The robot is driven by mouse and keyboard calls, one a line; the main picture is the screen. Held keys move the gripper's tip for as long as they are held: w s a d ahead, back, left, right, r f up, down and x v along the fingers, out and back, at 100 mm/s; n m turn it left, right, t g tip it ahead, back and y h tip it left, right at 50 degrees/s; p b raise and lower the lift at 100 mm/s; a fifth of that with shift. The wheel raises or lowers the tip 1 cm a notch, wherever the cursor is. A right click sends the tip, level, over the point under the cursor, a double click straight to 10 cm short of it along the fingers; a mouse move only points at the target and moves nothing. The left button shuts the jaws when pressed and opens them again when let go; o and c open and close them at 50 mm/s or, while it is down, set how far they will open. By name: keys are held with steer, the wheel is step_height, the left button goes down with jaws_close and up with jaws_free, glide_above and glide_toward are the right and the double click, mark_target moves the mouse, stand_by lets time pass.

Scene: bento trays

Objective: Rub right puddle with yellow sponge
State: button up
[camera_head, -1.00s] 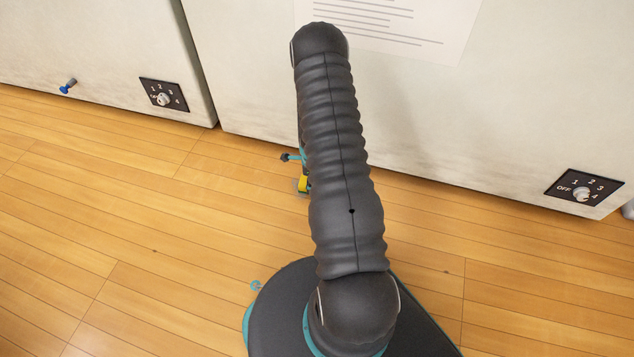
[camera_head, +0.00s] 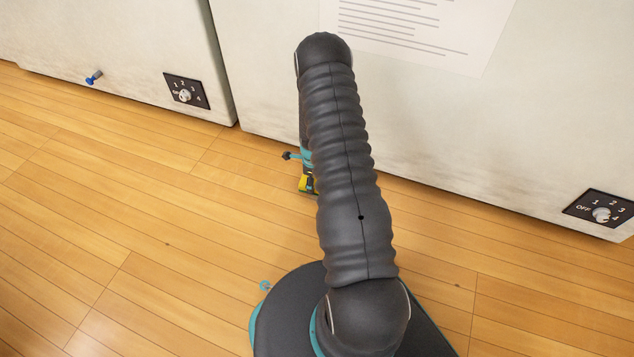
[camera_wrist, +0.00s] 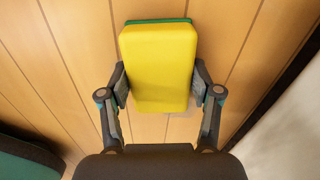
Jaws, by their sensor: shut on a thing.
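The yellow sponge (camera_wrist: 158,68) is between the fingers of my gripper (camera_wrist: 160,88) in the wrist view. It is a yellow block with a green layer showing at its top edge. My gripper is shut on its two sides, above the wooden floor. In the head view a small yellow bit of the sponge (camera_head: 304,184) shows beside my arm, which hides most of it and the gripper. I see no puddle in either view.
White cabinets with control dials (camera_head: 186,91) stand along the back, with another dial (camera_head: 600,211) at the right. A paper sheet (camera_head: 420,30) with printed lines is on the cabinet. The wooden floor (camera_head: 120,200) at the left is clear.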

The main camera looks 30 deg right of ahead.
mark_target(305, 178)
steer(key=shift+w+a+r, duration=0.1)
steer(key=shift+w+a, duration=0.9)
steer(key=shift+w, duration=0.3)
steer(key=shift+w+d, duration=0.55)
steer(key=shift+d, duration=0.15)
steer(key=shift+s+d, duration=0.7)
steer(key=shift+s, duration=0.15)
steer(key=shift+s+d, duration=0.65)
steer(key=shift+s, duration=0.2)
steer(key=shift+s+d+f, duration=0.1)
steer(key=shift+s+d, duration=0.2)
steer(key=shift+s, duration=0.2)
steer(key=shift+s+d+f, duration=0.1)
steer(key=shift+s+d, duration=0.15)
steer(key=shift+s, duration=0.2)
steer(key=shift+s+d, duration=0.3)
steer(key=shift+d, duration=0.15)
steer(key=shift+s+d+r, duration=0.1)
steer(key=shift+s+d, duration=0.85)
steer(key=shift+s, duration=0.3)
steer(key=shift+s+d+r, duration=0.1)
steer(key=shift+s+d, duration=0.8)
steer(key=shift+s, duration=0.3)
steer(key=shift+r+p, duration=1.65)
steer(key=shift+r, duration=1.3)
